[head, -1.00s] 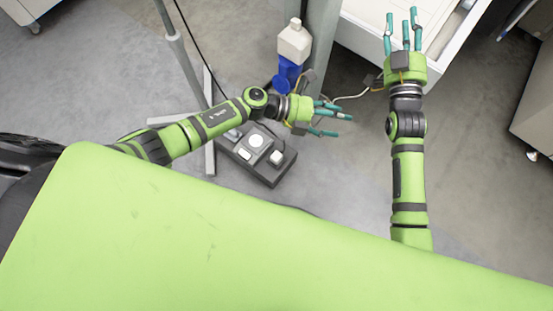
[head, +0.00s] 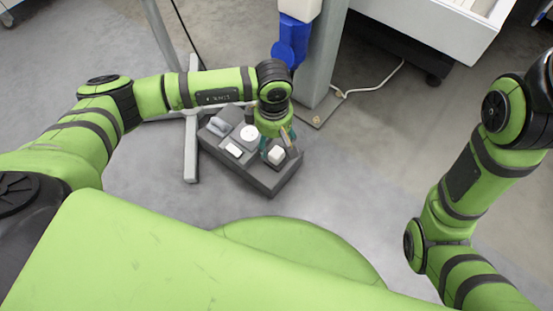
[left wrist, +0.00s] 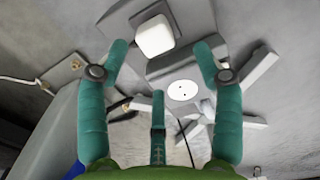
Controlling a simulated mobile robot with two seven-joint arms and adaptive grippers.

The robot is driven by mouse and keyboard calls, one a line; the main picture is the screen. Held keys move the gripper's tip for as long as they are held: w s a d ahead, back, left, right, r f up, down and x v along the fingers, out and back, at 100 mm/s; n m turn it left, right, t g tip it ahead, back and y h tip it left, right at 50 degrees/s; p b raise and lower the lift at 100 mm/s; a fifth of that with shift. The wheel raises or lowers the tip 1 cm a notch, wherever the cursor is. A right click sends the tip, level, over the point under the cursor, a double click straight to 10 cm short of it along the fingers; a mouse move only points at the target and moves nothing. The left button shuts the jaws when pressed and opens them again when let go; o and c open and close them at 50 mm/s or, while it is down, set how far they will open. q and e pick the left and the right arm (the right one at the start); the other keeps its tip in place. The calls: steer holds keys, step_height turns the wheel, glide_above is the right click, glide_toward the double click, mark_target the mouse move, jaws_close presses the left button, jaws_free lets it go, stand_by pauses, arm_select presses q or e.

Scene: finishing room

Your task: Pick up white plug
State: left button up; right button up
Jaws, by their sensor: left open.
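The white plug (head: 276,154) is a small rounded block on the right part of a dark grey socket box (head: 257,178) that lies on the floor. In the left wrist view the plug (left wrist: 154,35) shows at the top, between and beyond the fingertips. My left gripper (head: 273,145) points down over this end of the box, with its teal fingers open around or just above the plug; contact cannot be told. In the wrist view the spread fingers of the left gripper (left wrist: 160,62) hold nothing. My right gripper is out of view; only its arm shows at right.
The box also carries a round white socket (head: 249,133) and a white switch (head: 234,150). A grey post (head: 321,60) with a base plate and a blue-and-white bottle (head: 291,38) stand behind. A stand leg (head: 190,150) lies left. Floor to the right is clear.

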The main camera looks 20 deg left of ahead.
mark_target(276, 152)
arm_select(q)
steer(key=shift+f, duration=0.6)
steer(key=f+b, duration=0.4)
steer(key=f, duration=0.1)
steer(key=shift+d+b, duration=0.3)
steer(key=shift+d, duration=0.05)
steer(key=shift+r, duration=0.1)
steer(key=c, duration=1.2)
